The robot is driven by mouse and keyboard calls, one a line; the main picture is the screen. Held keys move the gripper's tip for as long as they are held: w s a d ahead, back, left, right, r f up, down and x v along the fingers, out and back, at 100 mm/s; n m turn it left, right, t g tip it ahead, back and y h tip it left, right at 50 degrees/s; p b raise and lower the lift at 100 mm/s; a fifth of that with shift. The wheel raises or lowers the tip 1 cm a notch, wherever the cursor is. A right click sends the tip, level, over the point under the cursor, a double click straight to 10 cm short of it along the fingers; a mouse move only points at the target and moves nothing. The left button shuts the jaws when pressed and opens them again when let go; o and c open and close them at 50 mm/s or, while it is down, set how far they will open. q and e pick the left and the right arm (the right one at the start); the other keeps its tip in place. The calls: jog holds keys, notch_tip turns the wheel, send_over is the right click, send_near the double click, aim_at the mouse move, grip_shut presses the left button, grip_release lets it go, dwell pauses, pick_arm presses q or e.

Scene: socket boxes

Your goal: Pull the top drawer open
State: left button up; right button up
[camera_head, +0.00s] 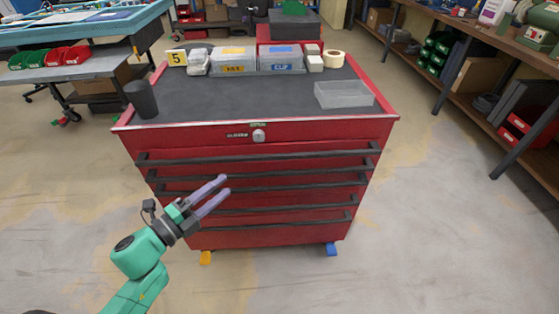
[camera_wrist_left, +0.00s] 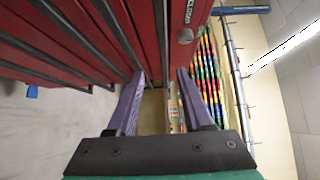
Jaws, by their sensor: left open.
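The red tool cabinet (camera_head: 260,238) stands ahead with its drawers facing me. Its top drawer (camera_head: 205,140) lies below the worktop, next to a round lock (camera_head: 259,135). A long black handle (camera_head: 260,155) runs across under it, and the drawers look shut. My left gripper (camera_head: 226,184) is open and empty in front of the cabinet's left half, overlapping the lower handles in the picture. The left wrist view shows its two purple fingers (camera_wrist_left: 160,75) apart, with the red drawer fronts (camera_wrist_left: 120,20) and the lock (camera_wrist_left: 186,36) beyond. No contact with a handle is evident. My right gripper is out of view.
On the cabinet top are a black cup (camera_head: 142,99), labelled bins (camera_head: 234,60), a clear tray (camera_head: 343,94) and a tape roll (camera_head: 333,58). A wooden shelf bench (camera_head: 480,45) stands at right and a grey table (camera_head: 70,66) at left. The floor around the cabinet is clear.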

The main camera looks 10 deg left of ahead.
aim_at(258, 160)
pick_arm(q)
jog(key=x, duration=0.9)
jog(key=p+x, duration=0.1)
jog(key=x, duration=0.4)
jog(key=shift+d+r, duration=0.25)
jog(key=shift+r, duration=0.15)
grip_shut()
dwell(0.5)
